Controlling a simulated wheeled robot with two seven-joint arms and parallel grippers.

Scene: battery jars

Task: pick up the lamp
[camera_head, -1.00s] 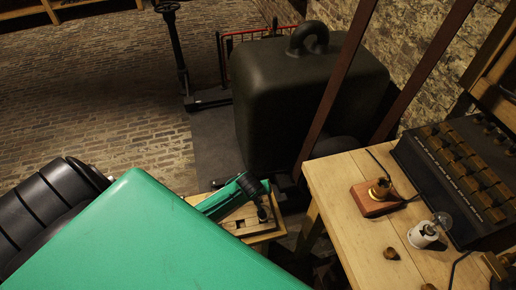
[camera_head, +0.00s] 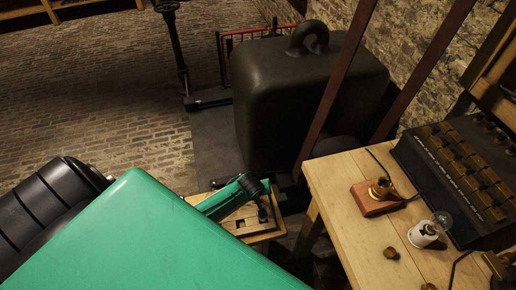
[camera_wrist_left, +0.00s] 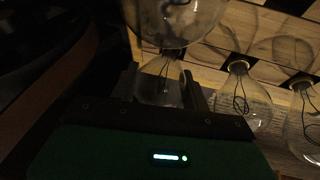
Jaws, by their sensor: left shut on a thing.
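In the left wrist view my left gripper (camera_wrist_left: 163,90) is shut on a clear glass lamp (camera_wrist_left: 158,92). Thin filament wires show inside the glass between the dark fingers. A larger rounded glass (camera_wrist_left: 178,18) shows just above it at the top edge; I cannot tell whether it is part of the same lamp. In the head view my left arm's green end reaches over a small wooden stand (camera_head: 262,236); the fingertips and the held lamp are not clear there. My right gripper is not in view.
More clear lamps (camera_wrist_left: 250,103) stand to the right in the wrist view. In the head view, a wooden bench (camera_head: 340,185) carries a brass socket on a wooden block (camera_head: 370,203), a small bulb in a white holder (camera_head: 424,235) and a black switch box (camera_head: 450,170). A large dark tank (camera_head: 290,100) stands behind.

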